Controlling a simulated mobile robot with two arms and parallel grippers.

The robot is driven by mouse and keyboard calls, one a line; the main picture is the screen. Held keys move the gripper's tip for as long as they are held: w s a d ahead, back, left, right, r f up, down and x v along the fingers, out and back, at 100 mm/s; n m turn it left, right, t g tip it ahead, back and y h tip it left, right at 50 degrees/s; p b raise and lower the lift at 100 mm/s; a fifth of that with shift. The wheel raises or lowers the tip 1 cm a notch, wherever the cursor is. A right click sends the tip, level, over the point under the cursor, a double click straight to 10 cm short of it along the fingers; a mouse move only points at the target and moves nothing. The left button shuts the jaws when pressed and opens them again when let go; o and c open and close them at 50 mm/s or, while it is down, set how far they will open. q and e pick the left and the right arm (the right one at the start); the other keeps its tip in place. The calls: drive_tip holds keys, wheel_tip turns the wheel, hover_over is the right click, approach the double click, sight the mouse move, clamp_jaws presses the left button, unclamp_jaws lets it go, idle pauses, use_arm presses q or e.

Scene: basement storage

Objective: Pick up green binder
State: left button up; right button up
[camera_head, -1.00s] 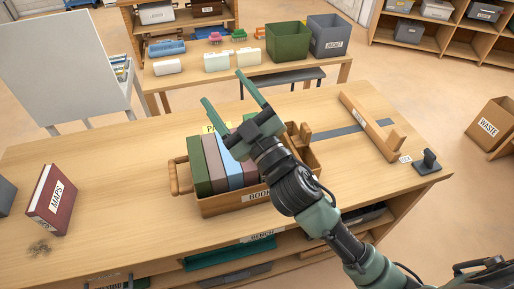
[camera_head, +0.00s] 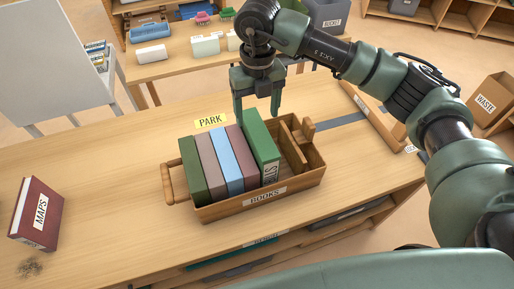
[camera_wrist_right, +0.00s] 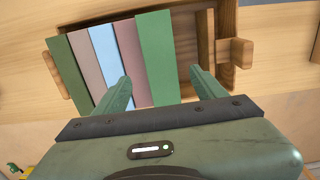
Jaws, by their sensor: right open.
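A bright green binder (camera_head: 260,142) with a partly readable spine label stands in the wooden BOOKS box (camera_head: 228,212), at the right end of a row. It rises higher than its neighbours. A darker green binder (camera_head: 192,171) stands at the row's left end. My right gripper (camera_head: 257,110) is open and points down just above and behind the bright green binder. In the right wrist view, the bright green binder (camera_wrist_right: 158,50) lies between the lines of the open fingers (camera_wrist_right: 160,76); contact cannot be told. My left gripper is not in view.
Brown, blue and mauve binders (camera_head: 229,160) fill the row. The box's right part holds a wooden divider (camera_head: 293,147). A yellow PARK label (camera_head: 211,121) lies behind the box. A red MAPS book (camera_head: 37,214) stands at left, with clear tabletop between.

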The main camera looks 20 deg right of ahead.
sight(259, 132)
drive_tip(key=shift+d+f, duration=0.2)
drive_tip(key=shift+f, duration=0.15)
drive_tip(key=f+p, duration=0.2)
drive_tip(key=f, duration=0.1)
drive_tip(key=f+p, duration=0.1)
drive_tip(key=f, duration=0.1)
drive_tip(key=shift+s+f, duration=0.25)
drive_tip(key=shift+s, duration=0.15)
drive_tip(key=shift+a+f, duration=0.1)
drive_tip(key=shift+f, duration=0.45)
clamp_jaws()
